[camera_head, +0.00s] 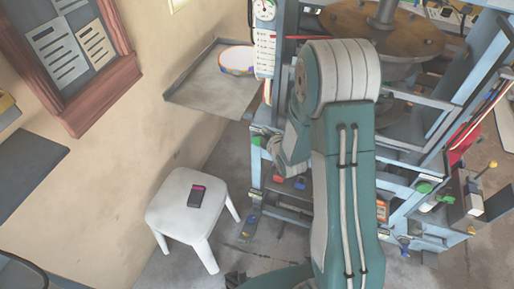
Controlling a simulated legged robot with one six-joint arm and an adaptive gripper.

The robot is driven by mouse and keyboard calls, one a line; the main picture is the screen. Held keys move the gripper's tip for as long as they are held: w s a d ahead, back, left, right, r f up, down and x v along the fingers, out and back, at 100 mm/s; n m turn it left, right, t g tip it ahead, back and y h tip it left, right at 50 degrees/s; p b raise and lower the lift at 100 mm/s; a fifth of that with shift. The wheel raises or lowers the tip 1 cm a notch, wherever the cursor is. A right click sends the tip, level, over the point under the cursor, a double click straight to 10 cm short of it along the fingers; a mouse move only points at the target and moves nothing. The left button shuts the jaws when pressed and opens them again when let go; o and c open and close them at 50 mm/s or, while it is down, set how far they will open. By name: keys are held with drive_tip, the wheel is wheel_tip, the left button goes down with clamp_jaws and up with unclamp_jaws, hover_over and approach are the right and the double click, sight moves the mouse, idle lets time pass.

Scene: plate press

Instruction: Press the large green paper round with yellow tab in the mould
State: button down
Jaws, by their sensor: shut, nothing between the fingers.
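The press (479,75) is a light-blue steel frame on the right. A round brown plate (345,18) with a thick vertical shaft sits at its top. My arm covers much of the frame's left and middle. I cannot make out the mould for certain. No green paper round with a yellow tab shows. My gripper's fingers are not visible; the visible arm links stand in front of the press.
A grey side tray (205,92) on the press's left holds a white dish with a coloured rim (237,69). A white stool (180,219) with a dark handheld device (197,196) stands lower left. Levers and a red part (463,140) stick out at right.

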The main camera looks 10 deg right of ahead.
drive_tip(key=s+f+n+t+y, duration=0.1)
drive_tip(key=s+f+n+t, duration=0.1)
drive_tip(key=s+f, duration=0.2)
drive_tip(key=s+a+f+n+t+y, duration=0.1)
drive_tip(key=s+f+n, duration=0.2)
drive_tip(key=f, duration=0.7)
drive_tip(key=shift+s+a+t, duration=0.25)
drive_tip(key=shift+s+t, duration=0.15)
drive_tip(key=shift+s, duration=0.1)
drive_tip(key=shift+f, duration=0.1)
approach(254, 142)
drive_tip(key=w+a, duration=0.4)
drive_tip(key=shift+w+d, duration=1.2)
drive_tip(key=shift+w, duration=0.15)
